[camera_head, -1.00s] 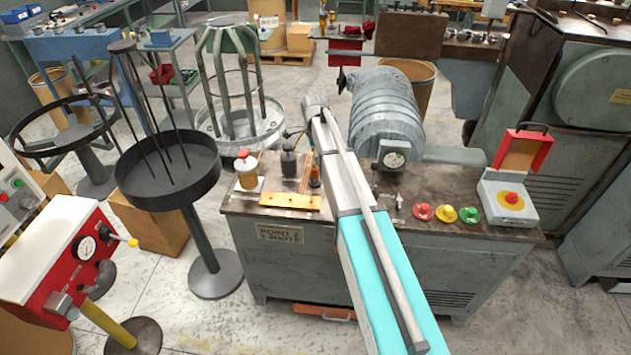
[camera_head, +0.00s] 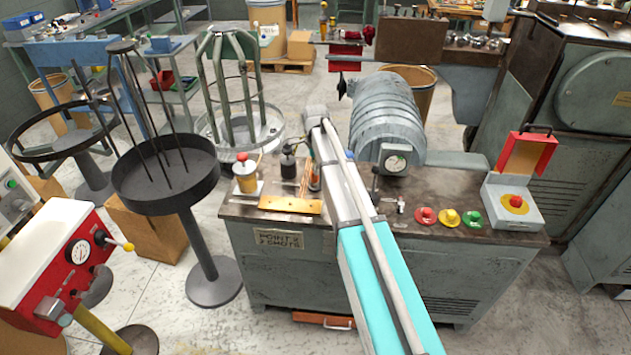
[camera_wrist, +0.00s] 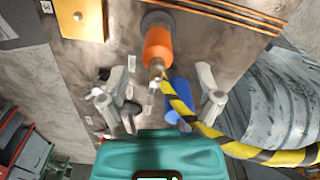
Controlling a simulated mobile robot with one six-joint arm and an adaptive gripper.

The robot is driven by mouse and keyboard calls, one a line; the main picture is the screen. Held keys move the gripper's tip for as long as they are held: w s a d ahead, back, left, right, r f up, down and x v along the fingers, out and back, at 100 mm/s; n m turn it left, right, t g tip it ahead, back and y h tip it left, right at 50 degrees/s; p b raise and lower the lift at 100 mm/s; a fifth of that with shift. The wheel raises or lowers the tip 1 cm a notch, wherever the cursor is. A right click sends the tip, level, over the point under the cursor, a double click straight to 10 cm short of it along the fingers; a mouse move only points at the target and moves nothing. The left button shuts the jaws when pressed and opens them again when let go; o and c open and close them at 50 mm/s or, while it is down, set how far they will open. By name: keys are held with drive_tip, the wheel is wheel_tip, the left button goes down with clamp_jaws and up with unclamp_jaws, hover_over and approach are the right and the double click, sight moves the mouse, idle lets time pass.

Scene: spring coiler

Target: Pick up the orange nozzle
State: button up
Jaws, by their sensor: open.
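The orange nozzle (camera_wrist: 157,46) shows in the wrist view at top centre, with a dark round end above and a narrow pale tip below. My gripper (camera_wrist: 161,92) is open in the wrist view, its two grey fingers spread to either side. The nozzle lies between the fingers' lines but beyond their tips, and nothing is held. In the head view a small orange part of the nozzle (camera_head: 314,181) shows beside my arm on the workbench. My arm hides the gripper there.
A yellow-and-black striped hose (camera_wrist: 215,137) curves right of the nozzle. A blue part (camera_wrist: 179,98) sits between the fingers. Copper rods (camera_wrist: 215,12) and a brass plate (camera_wrist: 82,18) lie nearby.

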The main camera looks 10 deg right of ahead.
sight(315, 177)
drive_tip(key=shift+s+a+f+b, duration=0.1)
drive_tip(key=shift+s+f+b, duration=0.05)
drive_tip(key=shift+f+b, duration=2.35)
clamp_jaws()
